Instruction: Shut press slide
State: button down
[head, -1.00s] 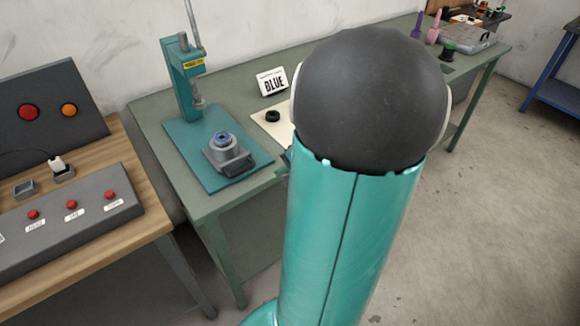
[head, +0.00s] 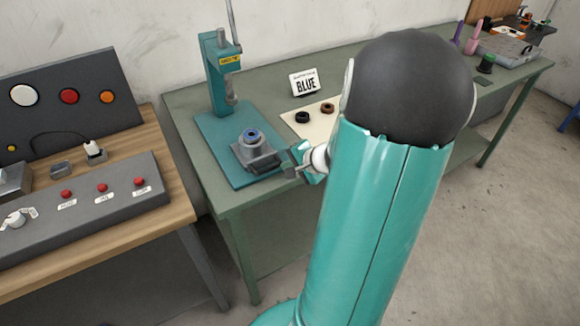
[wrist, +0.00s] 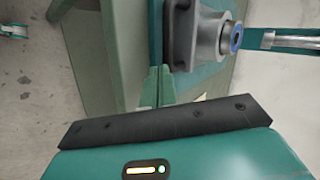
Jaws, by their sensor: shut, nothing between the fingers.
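The teal press (head: 222,75) stands at the back of its teal base plate (head: 215,150) on the green bench. The press slide (head: 255,158) is a dark grey block at the front of the plate, forward of the ram. It carries a round grey holder with a blue ring (head: 251,135). In the wrist view the slide (wrist: 182,35) is at the top, with the blue ring (wrist: 237,38) to its right. My gripper (head: 294,160) is just right of the slide's front end. Its fingers (wrist: 158,72) are shut and empty, close to the slide; contact cannot be told.
A button console (head: 90,195) is on the wooden bench at left.

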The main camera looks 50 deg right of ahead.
aim_at(264, 136)
jog(key=w+d, duration=0.1)
jog(key=w, duration=0.3)
jog(key=w+d, duration=0.1)
jog(key=w, duration=0.4)
jog(key=w+d, duration=0.2)
jog(key=w, duration=0.2)
jog(key=shift+w, duration=0.6)
jog(key=shift+w+d+r, duration=0.1)
